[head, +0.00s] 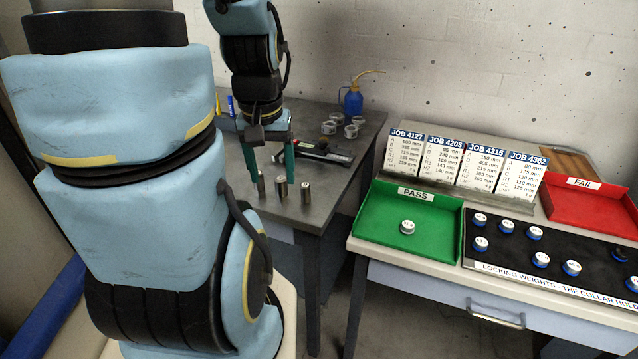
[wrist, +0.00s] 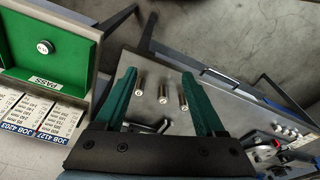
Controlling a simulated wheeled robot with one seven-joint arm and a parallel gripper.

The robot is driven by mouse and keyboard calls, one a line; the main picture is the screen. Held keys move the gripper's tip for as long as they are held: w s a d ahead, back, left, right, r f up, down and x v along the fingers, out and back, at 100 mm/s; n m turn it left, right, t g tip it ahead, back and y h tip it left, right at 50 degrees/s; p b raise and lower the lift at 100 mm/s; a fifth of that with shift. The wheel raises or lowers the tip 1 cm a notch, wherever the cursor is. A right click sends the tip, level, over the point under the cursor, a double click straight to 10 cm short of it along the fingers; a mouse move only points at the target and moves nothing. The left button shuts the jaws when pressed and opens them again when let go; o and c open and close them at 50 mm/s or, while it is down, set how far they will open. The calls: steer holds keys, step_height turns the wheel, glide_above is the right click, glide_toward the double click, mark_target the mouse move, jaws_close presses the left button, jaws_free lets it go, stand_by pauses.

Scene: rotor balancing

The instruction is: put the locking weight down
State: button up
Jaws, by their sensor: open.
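My gripper (head: 271,176) is open with its teal fingers pointing down over the grey metal table; it also shows in the wrist view (wrist: 158,76). Nothing is held between the fingers. Three small steel cylinders stand near the fingertips: a left one (head: 261,184), a middle one (head: 281,187) and a right one (head: 305,194). I cannot tell whether the fingers touch any of them. A white-topped locking weight (head: 407,227) sits alone in the green PASS tray (head: 440,205), well away from my gripper. Several blue-and-white locking weights (head: 541,259) stand on the black holder board (head: 500,262).
A red FAIL tray (head: 590,208) and job cards (head: 452,160) stand on the right bench. A black tool (head: 325,152), several metal rings (head: 350,131) and a blue bottle (head: 353,102) are farther back on the grey table (head: 335,205). A floor gap separates the tables.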

steer(key=w+d+f+m+y+b, duration=0.1)
steer(key=w+d+f+m+b, duration=0.15)
steer(key=d+m, duration=1.15)
steer(key=m+t+b, duration=0.1)
steer(key=m, duration=1.3)
glide_toward(408, 224)
steer(key=f, duration=0.1)
steer(key=w+f, duration=0.1)
steer(key=shift+d+f+m+y, duration=0.2)
steer(key=shift+f+m+y, duration=0.1)
steer(key=shift+y, duration=0.1)
steer(key=shift+s+p+x, duration=0.1)
steer(key=shift+p+x, duration=0.1)
steer(key=shift+x, duration=1.25)
steer(key=shift+s+p+x, duration=0.15)
steer(key=shift+p+x, duration=0.05)
steer(key=shift+x, duration=1.25)
steer(key=shift+c, duration=0.4)
jaws_close()
